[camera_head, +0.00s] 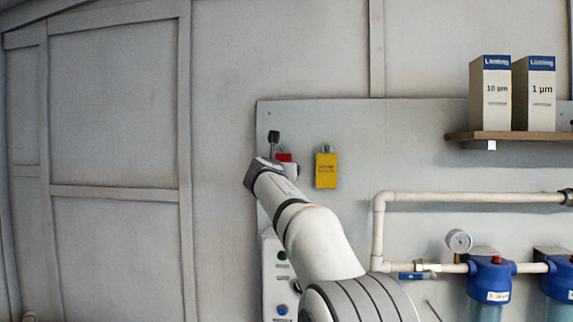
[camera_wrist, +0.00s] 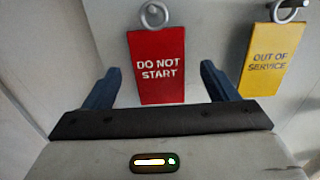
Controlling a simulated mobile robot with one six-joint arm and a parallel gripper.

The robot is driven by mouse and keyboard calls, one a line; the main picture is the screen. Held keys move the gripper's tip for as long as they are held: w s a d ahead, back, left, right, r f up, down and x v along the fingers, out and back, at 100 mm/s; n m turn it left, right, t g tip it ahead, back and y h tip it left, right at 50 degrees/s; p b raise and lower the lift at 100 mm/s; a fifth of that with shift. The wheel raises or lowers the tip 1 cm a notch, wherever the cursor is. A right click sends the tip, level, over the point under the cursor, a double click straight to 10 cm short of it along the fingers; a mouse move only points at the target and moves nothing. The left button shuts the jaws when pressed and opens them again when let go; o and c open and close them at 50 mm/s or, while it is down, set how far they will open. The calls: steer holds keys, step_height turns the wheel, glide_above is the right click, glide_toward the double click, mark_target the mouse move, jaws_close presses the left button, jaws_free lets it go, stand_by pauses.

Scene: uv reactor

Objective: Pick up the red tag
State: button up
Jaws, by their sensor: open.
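The red tag (camera_wrist: 157,66), marked "DO NOT START", hangs from a metal ring (camera_wrist: 154,15) on the wall panel. In the head view only a small part of the red tag (camera_head: 284,157) shows behind my arm. My gripper (camera_wrist: 157,75) is open, with one dark finger to the left of the tag and one to the right, apart from its edges. The tag's lower edge sits between the fingers in the wrist view. How far the fingertips are from the panel is hard to tell. In the head view my gripper is mostly hidden behind my wrist.
A yellow "OUT OF SERVICE" tag (camera_wrist: 268,60) hangs close on the right, also seen in the head view (camera_head: 326,170). A control box (camera_head: 275,272) with buttons is below. Pipes (camera_head: 460,198), blue filter housings (camera_head: 490,278) and a shelf (camera_head: 510,135) with two boxes are right.

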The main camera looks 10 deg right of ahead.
steer(key=shift+x, duration=0.8)
steer(key=shift+c, duration=0.2)
steer(key=c, duration=1)
steer(key=b+v, duration=0.2)
steer(key=v, duration=0.4)
steer(key=b+v, duration=0.2)
steer(key=v, duration=0.4)
steer(key=b+v, duration=0.2)
steer(key=v, duration=0.4)
steer(key=shift+r, duration=0.3)
